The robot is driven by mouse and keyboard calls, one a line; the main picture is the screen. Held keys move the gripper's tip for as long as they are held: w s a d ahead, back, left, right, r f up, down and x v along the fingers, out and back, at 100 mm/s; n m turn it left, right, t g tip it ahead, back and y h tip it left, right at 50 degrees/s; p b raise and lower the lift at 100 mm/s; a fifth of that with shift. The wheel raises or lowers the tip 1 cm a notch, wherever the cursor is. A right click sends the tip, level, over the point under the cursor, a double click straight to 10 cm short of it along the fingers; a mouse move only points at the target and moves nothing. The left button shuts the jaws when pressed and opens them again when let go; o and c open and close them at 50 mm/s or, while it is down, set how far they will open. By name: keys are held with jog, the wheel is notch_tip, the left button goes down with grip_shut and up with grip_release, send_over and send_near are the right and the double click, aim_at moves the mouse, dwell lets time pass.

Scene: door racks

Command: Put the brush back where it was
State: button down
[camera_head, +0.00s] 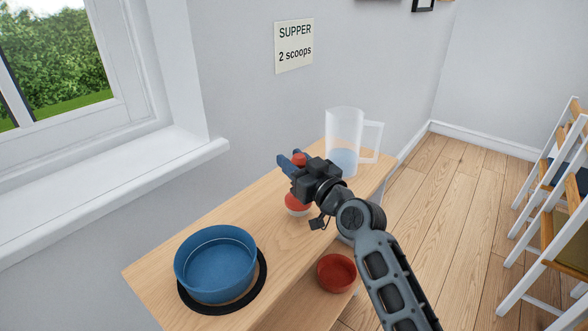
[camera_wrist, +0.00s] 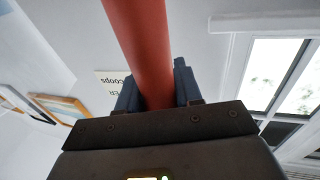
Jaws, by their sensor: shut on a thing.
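My gripper (camera_head: 291,164) is over the wooden table top, between the blue bowl and the clear jug. Its blue fingers are shut on the red handle of the brush (camera_head: 299,159). In the wrist view the red handle (camera_wrist: 142,45) runs up from between the fingers. Below my gripper shows a red rounded part with a pale underside (camera_head: 298,203), which looks like the brush's head. My gripper hides the stretch between the handle top and this part. I cannot tell whether the head touches the table top.
A blue bowl (camera_head: 215,262) sits on a black round mat (camera_head: 262,281) at the near left. A clear jug (camera_head: 344,135) with water stands at the far end of the wooden table (camera_head: 160,268). A red bowl (camera_head: 337,272) is on a lower shelf. White-framed chairs (camera_head: 527,222) stand right.

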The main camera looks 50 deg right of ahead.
jog(key=shift+f, duration=1)
jog(key=shift+f+b, duration=0.2)
jog(key=shift+b, duration=0.2)
jog(key=c, duration=0.8)
grip_release()
jog(key=shift+o, duration=0.2)
jog(key=shift+r, duration=0.15)
jog(key=shift+s, duration=0.15)
jog(key=b+v, duration=0.3)
jog(key=v, duration=0.8)
jog(key=shift+s, duration=0.35)
